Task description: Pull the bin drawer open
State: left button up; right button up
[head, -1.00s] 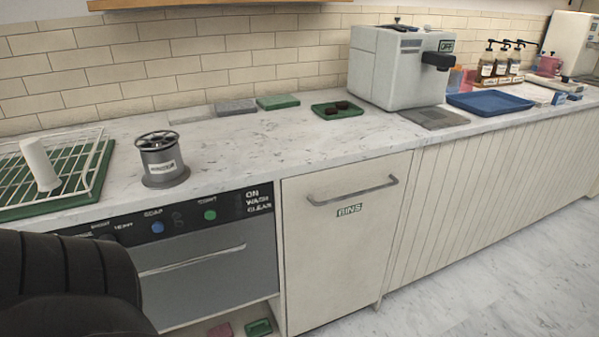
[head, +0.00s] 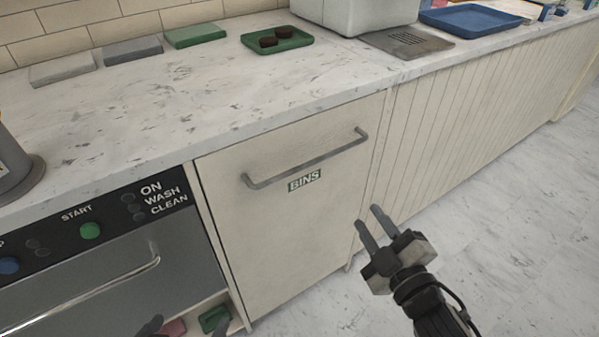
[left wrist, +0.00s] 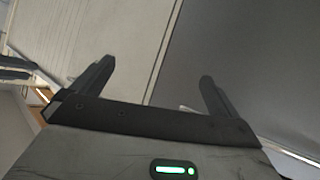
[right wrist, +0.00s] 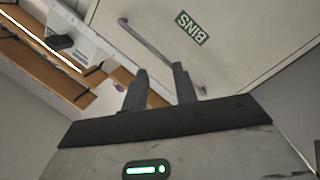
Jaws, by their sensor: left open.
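The bin drawer (head: 290,235) is a cream front panel with a BINS label (head: 304,180) and a grey bar handle (head: 310,160). It sits flush under the counter, shut. My right gripper (head: 368,216) is open and empty, in front of the panel's right edge, below and apart from the handle. In the right wrist view the handle (right wrist: 160,50) runs slantwise beyond the open fingers (right wrist: 159,70). My left gripper (head: 186,328) barely shows at the bottom edge, low before the dishwasher. In the left wrist view its fingers (left wrist: 157,70) are wide apart with nothing between.
The dishwasher (head: 100,260) with its own bar handle stands left of the drawer. Green and pink items lie on a low shelf below it. The marble counter (head: 200,110) carries a green tray (head: 277,40) and coffee machine. Floor (head: 520,230) to the right is clear.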

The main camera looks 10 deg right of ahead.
aim_at(317, 160)
jog(key=w+a+r+n+y, duration=0.1)
jog(key=w+a+n, duration=0.1)
jog(key=w, duration=0.3)
jog(key=w+a+r+n+y, duration=0.1)
jog(key=w+a+n+y, duration=0.1)
jog(key=w+n, duration=0.2)
jog(key=w+a+r+n+t+y+b, duration=0.1)
jog(key=w+a+n, duration=0.1)
jog(key=w+n, duration=0.2)
jog(key=shift+w+y, duration=0.4)
jog(key=shift+w, duration=1)
pick_arm(q)
jog(key=shift+s+a+t, duration=0.15)
jog(key=shift+s+t, duration=0.05)
jog(key=shift+t, duration=0.2)
pick_arm(e)
grip_shut()
